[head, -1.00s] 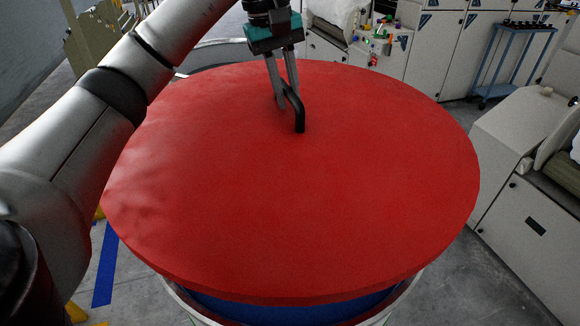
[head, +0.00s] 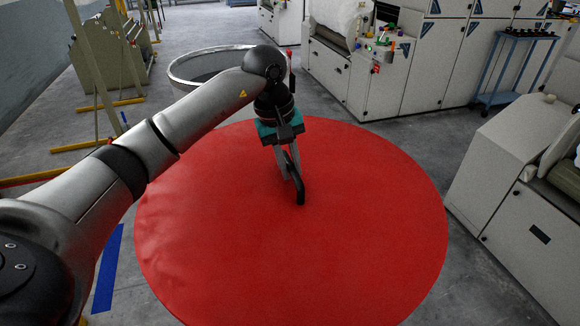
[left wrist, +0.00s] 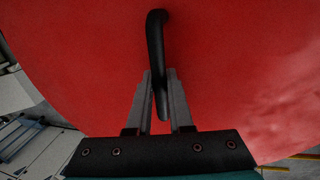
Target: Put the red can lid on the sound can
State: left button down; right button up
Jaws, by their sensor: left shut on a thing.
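The red can lid (head: 290,250) is a wide round disc with a black bar handle (head: 300,193) at its middle. My left gripper (head: 289,172) is shut on that handle. In the left wrist view the two fingers (left wrist: 160,85) stand on either side of the handle (left wrist: 156,40), over the red lid (left wrist: 90,60). The lid looks about level. It hides whatever is beneath it, so I cannot tell whether it rests on a can or hangs above one. A large open can (head: 185,82) with a pale rim stands behind my arm. My right gripper is not in view.
Cream machine cabinets (head: 375,85) stand at the back, and another machine (head: 520,215) is close on the right. A blue trolley (head: 505,70) is at the back right. Yellow-footed frames (head: 105,105) stand at the left. Grey floor shows around the lid.

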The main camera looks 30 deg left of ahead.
aim_at(279, 184)
pick_arm(q)
jog(key=shift+f, duration=0.25)
jog(key=shift+f, duration=0.1)
jog(key=shift+f+b, duration=0.4)
jog(key=shift+b, duration=0.05)
jog(key=shift+f, duration=0.1)
jog(key=c, duration=0.8)
grip_release()
jog(key=shift+r+p, duration=0.4)
jog(key=shift+r, duration=0.05)
jog(key=r, duration=0.4)
jog(key=s+a+r, duration=0.1)
jog(key=r, duration=0.3)
jog(key=s+r, duration=0.1)
jog(key=r, duration=0.3)
jog(key=shift+a, duration=0.3)
